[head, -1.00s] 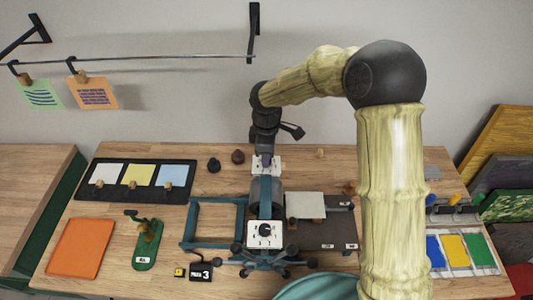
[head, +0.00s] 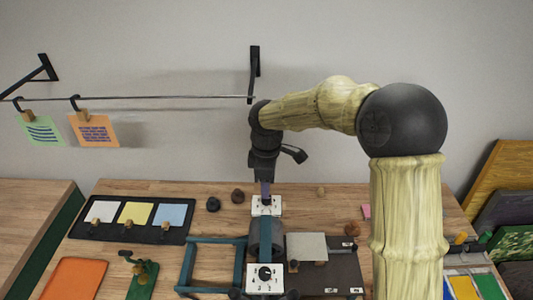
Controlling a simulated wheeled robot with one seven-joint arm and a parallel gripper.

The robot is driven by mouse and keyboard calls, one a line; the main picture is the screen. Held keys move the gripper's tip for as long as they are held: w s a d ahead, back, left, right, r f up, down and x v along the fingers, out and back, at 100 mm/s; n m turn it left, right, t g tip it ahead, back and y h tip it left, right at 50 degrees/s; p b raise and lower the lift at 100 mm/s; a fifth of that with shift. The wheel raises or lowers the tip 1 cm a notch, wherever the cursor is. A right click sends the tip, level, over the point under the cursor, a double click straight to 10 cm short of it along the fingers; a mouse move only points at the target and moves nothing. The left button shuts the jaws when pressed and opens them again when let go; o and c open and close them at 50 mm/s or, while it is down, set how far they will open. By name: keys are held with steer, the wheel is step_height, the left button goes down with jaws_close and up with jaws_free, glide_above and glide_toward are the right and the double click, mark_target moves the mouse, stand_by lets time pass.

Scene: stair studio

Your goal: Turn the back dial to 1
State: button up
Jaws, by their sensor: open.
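The back dial (head: 258,211) is a white plate with dark marks at the far end of the press, and its knob is mostly hidden by my gripper. My gripper (head: 266,196) points straight down over this plate with its jaws open. I cannot tell whether the fingers touch the knob or are around it. The front dial (head: 255,283) is a larger white plate with a black round knob, nearer to me. The dial setting at the back is too small and covered to read.
A dark roller (head: 257,238) lies between the dials. A wall rail (head: 180,98) holds hanging cards.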

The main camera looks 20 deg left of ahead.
step_height(320, 180, up, 12)
steer(key=b, duration=0.1)
steer(key=shift+b, duration=0.3)
steer(key=s+d+f+m+t, duration=0.1)
steer(key=s+d+f+m, duration=0.1)
steer(key=d+f+m, duration=0.45)
steer(key=s+d+f+m, duration=0.15)
steer(key=d+m, duration=0.25)
steer(key=d, duration=0.6)
steer(key=s+d+f+m+t, duration=0.1)
steer(key=s+d+f+m, duration=0.5)
steer(key=s+d+m, duration=0.3)
steer(key=d, duration=0.3)
steer(key=shift+s+d+t, duration=0.15)
steer(key=shift+d+t, duration=0.15)
steer(key=shift+d, duration=0.05)
steer(key=shift+f, duration=0.1)
